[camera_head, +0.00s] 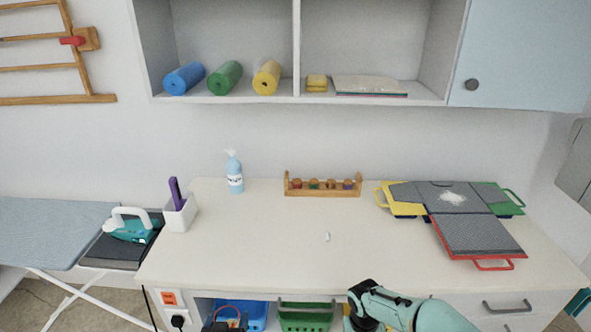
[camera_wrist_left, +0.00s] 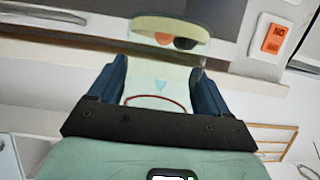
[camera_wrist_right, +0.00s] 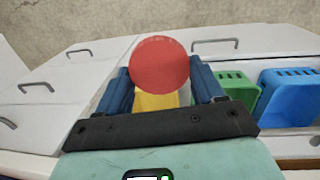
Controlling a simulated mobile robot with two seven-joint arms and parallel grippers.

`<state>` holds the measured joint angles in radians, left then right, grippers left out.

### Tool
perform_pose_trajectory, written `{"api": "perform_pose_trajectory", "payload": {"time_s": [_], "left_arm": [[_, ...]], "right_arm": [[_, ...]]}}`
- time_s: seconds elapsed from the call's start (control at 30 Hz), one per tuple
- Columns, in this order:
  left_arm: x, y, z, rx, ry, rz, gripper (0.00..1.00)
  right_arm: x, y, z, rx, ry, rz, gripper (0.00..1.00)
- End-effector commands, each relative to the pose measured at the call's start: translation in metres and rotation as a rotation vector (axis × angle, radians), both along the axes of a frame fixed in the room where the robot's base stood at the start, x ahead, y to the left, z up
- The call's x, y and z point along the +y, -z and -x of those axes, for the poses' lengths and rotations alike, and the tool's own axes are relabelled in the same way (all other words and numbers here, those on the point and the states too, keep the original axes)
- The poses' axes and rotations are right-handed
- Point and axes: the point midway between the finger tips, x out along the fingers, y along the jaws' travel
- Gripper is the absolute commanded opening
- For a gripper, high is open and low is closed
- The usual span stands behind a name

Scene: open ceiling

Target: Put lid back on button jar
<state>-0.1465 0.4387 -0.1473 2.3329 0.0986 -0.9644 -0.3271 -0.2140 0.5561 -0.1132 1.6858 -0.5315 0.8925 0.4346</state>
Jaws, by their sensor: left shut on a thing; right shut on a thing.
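A clear jar (camera_wrist_left: 168,28) is between the fingers of my left gripper (camera_wrist_left: 160,68), which is shut on it. An orange and a black piece show inside near its far end, and a thin red ring marks the nearer part. In the head view the left gripper (camera_head: 228,316) is at the bottom edge, in front of the desk, with the red ring between its fingers. My right gripper (camera_wrist_right: 160,78) is shut on a round red lid (camera_wrist_right: 160,64). In the head view its arm comes in at bottom right; its fingertips and the lid are mostly hidden. Jar and lid are apart.
The desk (camera_head: 270,250) is mostly bare, with a small white piece (camera_head: 327,237) on it. Under its front edge are blue (camera_head: 255,316) and green (camera_head: 305,318) bins. A pen holder (camera_head: 180,214), spray bottle (camera_head: 235,175), wooden rack (camera_head: 322,185) and coloured trays (camera_head: 475,236) stand on top.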

Motion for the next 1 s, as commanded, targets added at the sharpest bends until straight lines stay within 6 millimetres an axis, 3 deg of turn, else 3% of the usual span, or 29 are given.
{"api": "perform_pose_trajectory", "payload": {"time_s": [0.57, 0.77, 1.0], "left_arm": [[-0.005, 0.001, -0.001, -0.001, 0.024, -0.001, 0.23], [-0.036, 0.011, -0.006, 0.000, 0.187, 0.000, 0.23], [-0.090, 0.027, -0.014, -0.001, 0.468, 0.000, 0.23]], "right_arm": [[0.000, 0.000, 0.000, -0.001, 0.005, 0.000, 0.40], [0.000, 0.000, 0.000, -0.001, 0.005, 0.000, 0.40], [0.000, 0.000, 0.000, -0.001, 0.006, 0.000, 0.40]]}}
